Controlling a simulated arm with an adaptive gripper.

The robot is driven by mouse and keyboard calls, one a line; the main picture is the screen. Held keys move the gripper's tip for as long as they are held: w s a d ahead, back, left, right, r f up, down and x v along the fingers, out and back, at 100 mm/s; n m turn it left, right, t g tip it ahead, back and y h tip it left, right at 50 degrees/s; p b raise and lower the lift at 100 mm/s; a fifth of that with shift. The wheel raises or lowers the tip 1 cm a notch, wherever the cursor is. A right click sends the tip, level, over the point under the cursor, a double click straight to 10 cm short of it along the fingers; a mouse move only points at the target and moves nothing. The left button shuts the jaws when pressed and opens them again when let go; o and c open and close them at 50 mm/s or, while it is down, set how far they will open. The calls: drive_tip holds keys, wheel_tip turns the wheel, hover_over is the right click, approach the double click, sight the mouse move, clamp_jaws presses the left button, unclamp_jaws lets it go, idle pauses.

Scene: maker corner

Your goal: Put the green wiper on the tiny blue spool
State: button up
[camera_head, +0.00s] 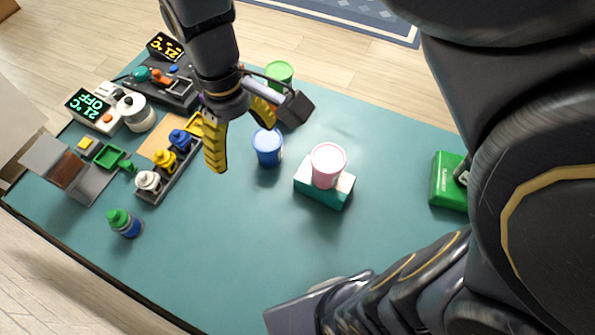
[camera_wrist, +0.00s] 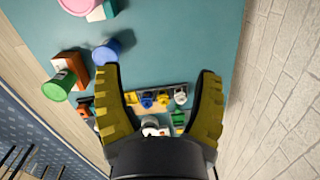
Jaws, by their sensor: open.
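A blue spool-like cylinder (camera_head: 267,147) stands upright on the teal table, just right of my gripper (camera_head: 243,147). It also shows in the wrist view (camera_wrist: 106,52), beyond the left finger. A green box with pale lettering (camera_head: 448,178), which I take for the green wiper, lies at the table's right side, partly hidden by my arm. It is not visible in the wrist view. My gripper has its yellow fingers spread, with nothing between them, and is far left of the green box. A smaller blue piece (camera_head: 180,138) sits in a rack to the left.
A pink cylinder (camera_head: 328,160) stands on a white-and-teal box (camera_head: 322,193). A green cylinder (camera_head: 279,72) is behind my gripper. The rack (camera_head: 155,195), a green-capped bottle (camera_head: 124,223) and devices with displays (camera_head: 88,104) fill the left. The front middle is clear.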

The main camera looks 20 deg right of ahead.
drive_tip(key=s+d+m, duration=0.6)
drive_tip(key=s+d, duration=0.1)
drive_tip(key=s, duration=0.6)
drive_tip(key=shift+f, duration=0.1)
idle(0.4)
